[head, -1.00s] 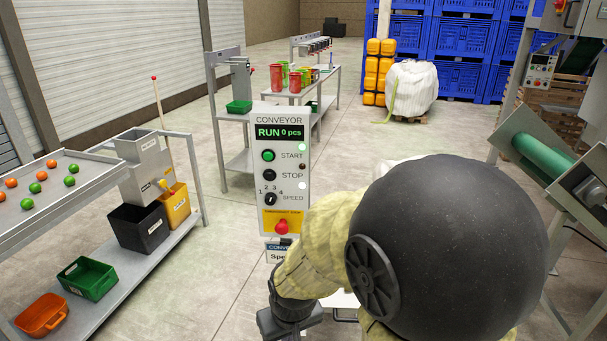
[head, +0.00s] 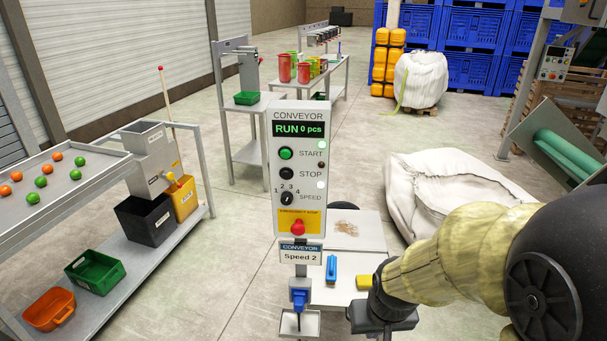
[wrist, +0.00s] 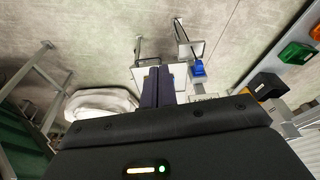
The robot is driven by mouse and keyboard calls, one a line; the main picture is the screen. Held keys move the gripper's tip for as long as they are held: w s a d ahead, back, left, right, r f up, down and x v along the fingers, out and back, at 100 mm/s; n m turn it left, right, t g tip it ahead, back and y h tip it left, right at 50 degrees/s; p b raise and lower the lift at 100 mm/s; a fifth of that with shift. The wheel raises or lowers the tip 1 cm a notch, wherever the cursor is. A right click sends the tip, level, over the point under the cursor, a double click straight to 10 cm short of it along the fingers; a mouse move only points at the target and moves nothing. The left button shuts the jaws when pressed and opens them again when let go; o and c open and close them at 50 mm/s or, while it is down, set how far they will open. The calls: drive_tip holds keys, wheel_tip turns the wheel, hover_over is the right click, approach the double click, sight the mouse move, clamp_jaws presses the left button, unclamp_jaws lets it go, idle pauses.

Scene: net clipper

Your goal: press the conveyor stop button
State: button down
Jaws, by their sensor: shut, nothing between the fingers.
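The conveyor control panel (head: 316,218) stands upright on a post in the middle of the head view, facing me. The black STOP button (head: 286,174) sits below the green START button (head: 286,153) and above the speed knob (head: 287,198). All are unobstructed. My gripper (wrist: 158,70) is shut and empty in the wrist view, its two dark fingers side by side. In the head view its dark body is below and to the right of the panel, apart from it; the fingertips cannot be made out there.
A red emergency stop (head: 298,227) is low on the panel. A small white table (head: 366,238) stands behind it, bearing a blue tool (head: 331,268) and a yellow block (head: 364,283). A large white sack (head: 440,180) lies right. A sorting bench (head: 150,250) is at left.

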sight(286, 175)
idle(0.3)
drive_tip(key=w+a+r+n+t+p, duration=0.25)
drive_tip(key=w+n+p, duration=0.2)
drive_tip(key=w, duration=0.45)
drive_tip(key=w+a+r+n+t+y+p, duration=0.7)
drive_tip(key=w+a+r+n+y, duration=0.3)
drive_tip(key=w+a+r+n, duration=0.2)
drive_tip(key=a+n+t, duration=0.1)
drive_tip(key=a, duration=0.1)
drive_tip(key=shift+a+y, duration=0.35)
drive_tip(key=shift+y, duration=0.05)
drive_tip(key=shift+w, duration=0.15)
drive_tip(key=shift+w+d+p, duration=0.2)
drive_tip(key=shift+w+p, duration=0.2)
drive_tip(key=shift+w, duration=1.05)
drive_tip(key=shift+w+d+p, duration=0.15)
drive_tip(key=shift+w+p, duration=0.3)
drive_tip(key=shift+w, duration=1)
drive_tip(key=shift+w+d+p, duration=0.2)
drive_tip(key=shift+w+p, duration=0.2)
drive_tip(key=shift+w, duration=1.05)
